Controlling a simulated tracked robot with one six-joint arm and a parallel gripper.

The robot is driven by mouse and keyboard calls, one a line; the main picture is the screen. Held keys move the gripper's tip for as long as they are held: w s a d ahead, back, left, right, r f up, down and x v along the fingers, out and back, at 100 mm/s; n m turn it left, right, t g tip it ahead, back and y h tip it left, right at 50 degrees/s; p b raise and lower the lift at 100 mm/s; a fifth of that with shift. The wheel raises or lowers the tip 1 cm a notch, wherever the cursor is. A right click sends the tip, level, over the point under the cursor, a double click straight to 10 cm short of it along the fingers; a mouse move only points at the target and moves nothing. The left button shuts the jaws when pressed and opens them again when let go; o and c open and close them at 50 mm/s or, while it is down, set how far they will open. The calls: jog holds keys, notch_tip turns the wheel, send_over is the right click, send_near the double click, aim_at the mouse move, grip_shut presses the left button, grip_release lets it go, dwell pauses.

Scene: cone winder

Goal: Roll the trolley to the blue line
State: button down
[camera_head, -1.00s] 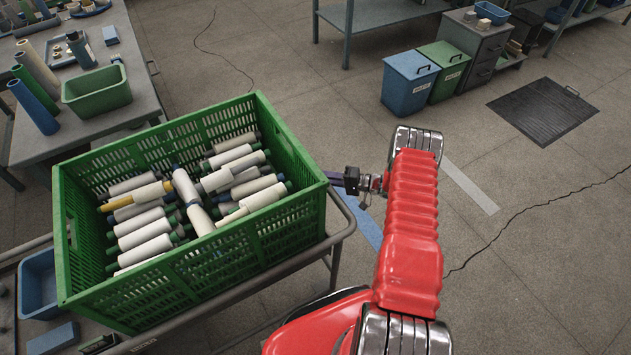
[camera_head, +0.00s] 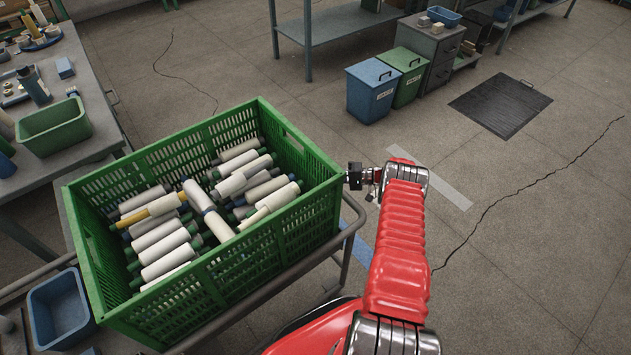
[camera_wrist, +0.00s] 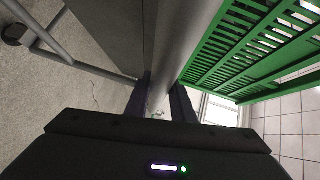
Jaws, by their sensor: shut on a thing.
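The trolley (camera_head: 327,246) is a grey tubular metal frame at the lower left of the head view, carrying a green crate (camera_head: 285,262). The crate is full of white yarn cones, lying loosely. My gripper (camera_head: 356,177) is at the right corner of the crate, partly hidden behind my red arm. In the wrist view my gripper (camera_wrist: 160,98) has its fingers either side of a grey trolley tube (camera_wrist: 198,35), shut on it. The blue line (camera_head: 357,245) shows on the floor just right of the trolley, partly hidden by the rail and my arm.
A grey strip (camera_head: 430,178) and a dark floor mat (camera_head: 500,105) lie to the right. A blue bin (camera_head: 372,92) and green bin (camera_head: 408,80) stand by a drawer cabinet (camera_head: 436,55). A workbench (camera_head: 90,110) is close on the left. The floor at right is open.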

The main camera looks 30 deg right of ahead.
jog(key=shift+d+f, duration=0.3)
jog(key=shift+d, duration=0.55)
jog(key=c, duration=1.9)
grip_release()
jog(key=o, duration=0.3)
jog(key=shift+r, duration=0.1)
jog(key=shift+o, duration=0.3)
jog(key=shift+r, duration=0.1)
jog(key=shift+d, duration=0.15)
jog(key=v, duration=1.3)
jog(key=shift+d, duration=0.3)
jog(key=shift+s, duration=0.15)
